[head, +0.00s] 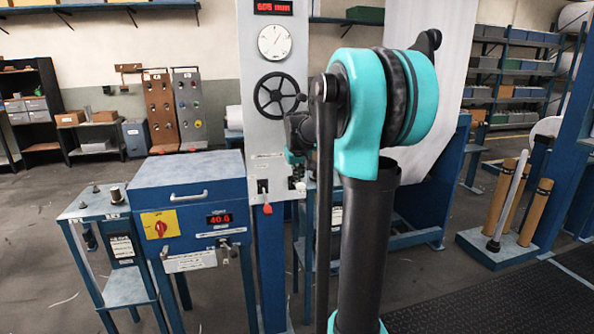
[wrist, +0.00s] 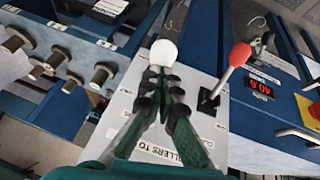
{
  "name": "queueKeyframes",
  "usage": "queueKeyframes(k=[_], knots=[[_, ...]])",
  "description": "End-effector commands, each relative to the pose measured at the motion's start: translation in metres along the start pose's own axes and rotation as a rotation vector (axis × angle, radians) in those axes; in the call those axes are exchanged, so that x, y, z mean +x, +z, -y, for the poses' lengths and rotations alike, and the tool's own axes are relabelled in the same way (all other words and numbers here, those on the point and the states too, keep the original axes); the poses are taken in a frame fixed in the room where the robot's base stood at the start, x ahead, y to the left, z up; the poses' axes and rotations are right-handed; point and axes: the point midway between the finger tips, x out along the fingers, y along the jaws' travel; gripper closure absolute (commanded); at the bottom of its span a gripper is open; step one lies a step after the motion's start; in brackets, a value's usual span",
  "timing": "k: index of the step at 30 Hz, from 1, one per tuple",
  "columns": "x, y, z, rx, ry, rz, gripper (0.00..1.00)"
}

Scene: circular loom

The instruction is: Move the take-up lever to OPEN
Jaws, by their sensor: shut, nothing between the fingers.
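Two levers stand on the pale column panel (head: 275,172). The other has a white ball knob (wrist: 163,52), right at the tips of my gripper (wrist: 161,76). My gripper's green and black fingers are shut with nothing between them. They cover the white knob's stem, and I cannot tell whether they touch it. Labels beside the slots are only partly readable, so I cannot tell which lever is the take-up lever.
A blue cabinet (head: 188,186) with a red digital display and a yellow-backed rotary switch (head: 160,226) stands left of the column. A handwheel (head: 275,94) and a round gauge (head: 274,42) sit above the levers. Wooden rollers (head: 510,205) stand on a base at right.

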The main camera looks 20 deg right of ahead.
Motion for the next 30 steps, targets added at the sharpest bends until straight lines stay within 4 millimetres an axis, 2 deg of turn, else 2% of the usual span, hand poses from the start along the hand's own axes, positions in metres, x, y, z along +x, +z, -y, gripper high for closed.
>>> queueKeyframes(k=[6, 21, 30], knots=[[0.013, 0.025, 0.005, 0.029, 0.029, -0.196, 1.0], [0.048, 0.056, 0.014, 0.08, 0.08, -0.566, 1.0], [0.066, 0.064, 0.018, 0.085, 0.085, -0.602, 1.0]])
